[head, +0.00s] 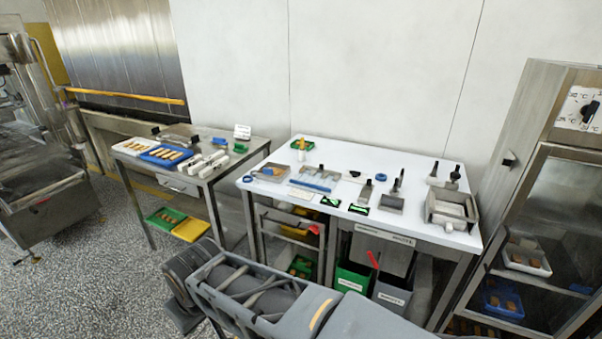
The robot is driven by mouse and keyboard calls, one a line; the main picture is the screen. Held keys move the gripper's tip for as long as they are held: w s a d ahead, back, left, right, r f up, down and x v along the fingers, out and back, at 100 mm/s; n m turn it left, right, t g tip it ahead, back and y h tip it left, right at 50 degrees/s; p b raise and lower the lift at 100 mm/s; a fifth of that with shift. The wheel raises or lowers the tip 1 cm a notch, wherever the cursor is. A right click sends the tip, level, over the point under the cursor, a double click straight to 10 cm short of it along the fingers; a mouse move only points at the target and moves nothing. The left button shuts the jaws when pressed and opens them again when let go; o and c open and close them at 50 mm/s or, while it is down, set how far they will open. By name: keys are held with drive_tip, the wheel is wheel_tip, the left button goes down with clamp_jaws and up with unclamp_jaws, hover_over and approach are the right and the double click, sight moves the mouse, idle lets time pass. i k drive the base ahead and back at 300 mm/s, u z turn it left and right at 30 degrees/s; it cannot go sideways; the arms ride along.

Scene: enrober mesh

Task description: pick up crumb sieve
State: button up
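Several small metal tools and trays lie on the white-topped table (330,215), and I cannot tell for sure which is the crumb sieve. One candidate is a shallow square grey pan (391,203) with a dark upright handle, right of centre. Another is a larger square metal box (451,207) with a pale block in it, at the table's right end. A small square metal tray (272,172) lies towards the left. Grey parts of my own body fill the bottom middle. My gripper is not in view.
A second steel table (225,165) at left holds a white tray and a blue tray (166,154) of bars. A steel cabinet (545,200) stands close on the right. Green and dark bins (352,278) sit under the white table. Speckled floor is free at lower left.

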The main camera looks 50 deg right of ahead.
sight(271, 171)
drive_tip(key=z, duration=1.15)
drive_tip(key=i, duration=0.35)
drive_tip(key=u, duration=0.8)
drive_tip(key=i, duration=1.8)
drive_tip(key=z, duration=0.45)
